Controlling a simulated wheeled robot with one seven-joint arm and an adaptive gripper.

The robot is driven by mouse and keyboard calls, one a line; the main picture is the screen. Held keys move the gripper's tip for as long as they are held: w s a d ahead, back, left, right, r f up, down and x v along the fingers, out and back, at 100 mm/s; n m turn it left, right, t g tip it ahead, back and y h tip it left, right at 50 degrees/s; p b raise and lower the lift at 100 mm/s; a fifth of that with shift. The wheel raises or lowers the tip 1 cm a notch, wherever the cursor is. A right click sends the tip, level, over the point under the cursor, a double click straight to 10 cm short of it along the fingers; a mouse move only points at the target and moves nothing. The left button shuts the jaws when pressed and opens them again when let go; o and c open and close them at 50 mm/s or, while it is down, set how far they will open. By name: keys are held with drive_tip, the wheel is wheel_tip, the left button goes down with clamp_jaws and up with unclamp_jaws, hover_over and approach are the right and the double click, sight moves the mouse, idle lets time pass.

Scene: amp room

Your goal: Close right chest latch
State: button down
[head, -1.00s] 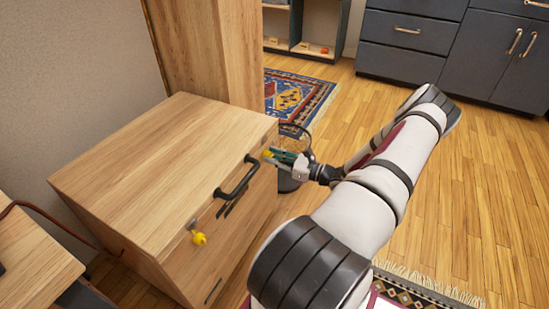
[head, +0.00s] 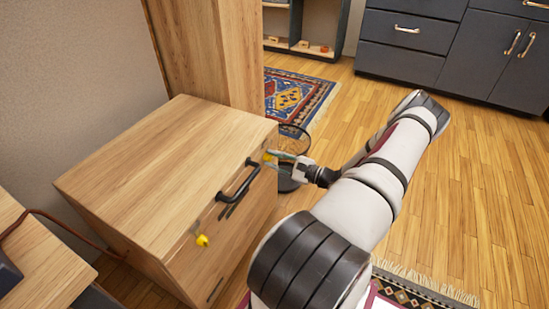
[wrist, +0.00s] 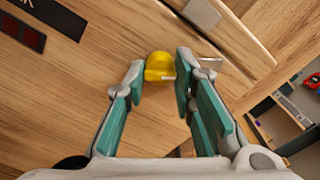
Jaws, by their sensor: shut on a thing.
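The wooden chest (head: 165,165) stands at left centre in the head view, its lid down. Its right latch has a yellow knob (head: 269,157) at the far end of the front, by the top edge. My gripper (head: 277,158) is at this latch. In the wrist view the yellow knob (wrist: 159,66) sits between my two teal fingertips (wrist: 160,72), and the jaws are shut on it. A grey metal plate (wrist: 202,12) lies near the chest edge. The left latch's yellow knob (head: 202,240) hangs at the near end of the front. My fingers partly hide the right latch.
A black handle (head: 238,181) sticks out from the chest front between the latches. A dark round wire-topped object (head: 290,150) stands just behind my gripper. A wooden cabinet (head: 215,50) rises behind the chest. The wooden floor (head: 480,180) at right is open.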

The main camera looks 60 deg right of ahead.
drive_tip(key=n+p, duration=0.3)
drive_tip(key=n, duration=0.7)
drive_tip(key=shift+n, duration=0.3)
drive_tip(key=shift+f, duration=0.1)
idle(0.3)
drive_tip(key=c, duration=1.3)
unclamp_jaws()
drive_tip(key=s, duration=0.8)
drive_tip(key=s+d, duration=0.1)
drive_tip(key=s, duration=0.3)
